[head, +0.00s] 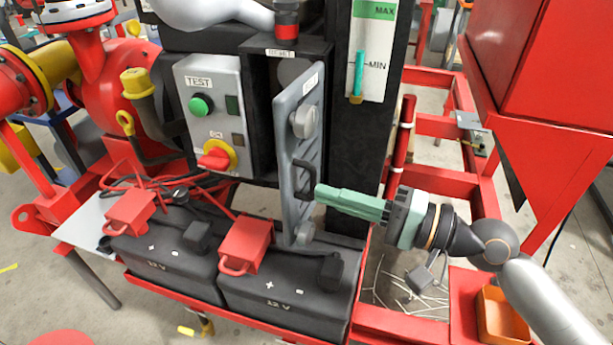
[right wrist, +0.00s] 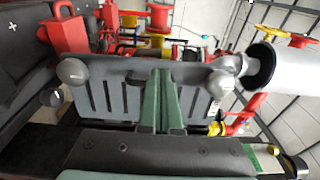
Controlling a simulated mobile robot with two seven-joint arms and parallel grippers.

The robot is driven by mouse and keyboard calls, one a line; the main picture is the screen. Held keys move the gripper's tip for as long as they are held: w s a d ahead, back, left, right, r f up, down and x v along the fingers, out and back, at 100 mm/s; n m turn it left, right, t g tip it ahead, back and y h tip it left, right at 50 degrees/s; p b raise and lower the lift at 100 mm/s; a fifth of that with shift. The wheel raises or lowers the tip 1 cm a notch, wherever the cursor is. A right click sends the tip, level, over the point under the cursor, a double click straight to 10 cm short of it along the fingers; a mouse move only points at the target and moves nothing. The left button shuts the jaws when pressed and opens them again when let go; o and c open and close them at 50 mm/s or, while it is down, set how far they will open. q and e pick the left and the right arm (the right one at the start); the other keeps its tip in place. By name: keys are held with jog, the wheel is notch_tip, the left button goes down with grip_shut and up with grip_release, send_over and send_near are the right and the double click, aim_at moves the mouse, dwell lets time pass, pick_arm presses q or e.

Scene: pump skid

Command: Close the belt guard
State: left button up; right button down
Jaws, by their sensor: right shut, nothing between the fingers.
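The belt guard (head: 298,150) is a grey slotted panel with round grey knobs and a dark handle (head: 303,178). In the head view it stands swung out, edge toward me, from a dark housing (head: 262,110). My right gripper (head: 320,192) has green fingers, shut and empty, with the tips at the guard's right side by the handle. I cannot tell whether they touch it. In the right wrist view the shut fingers (right wrist: 163,80) overlap the middle of the guard (right wrist: 120,95), between two knobs. My left gripper is not in view.
A TEST control box (head: 212,115) stands left of the guard. Two black batteries (head: 290,290) with red terminal covers sit below it. A dark post with a level gauge (head: 372,50) rises behind on the right. A red cabinet (head: 545,70) and an orange bin (head: 498,315) are further right.

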aim_at(287, 183)
jog(key=x, duration=0.3)
jog(key=shift+w+a+r+p, duration=0.1)
jog(key=shift+w+a+p, duration=0.05)
jog(key=shift+a+p, duration=0.2)
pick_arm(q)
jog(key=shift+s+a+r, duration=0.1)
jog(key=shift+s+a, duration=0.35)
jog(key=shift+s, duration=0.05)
pick_arm(e)
jog(key=shift+w+a, duration=0.15)
jog(key=shift+a, duration=0.15)
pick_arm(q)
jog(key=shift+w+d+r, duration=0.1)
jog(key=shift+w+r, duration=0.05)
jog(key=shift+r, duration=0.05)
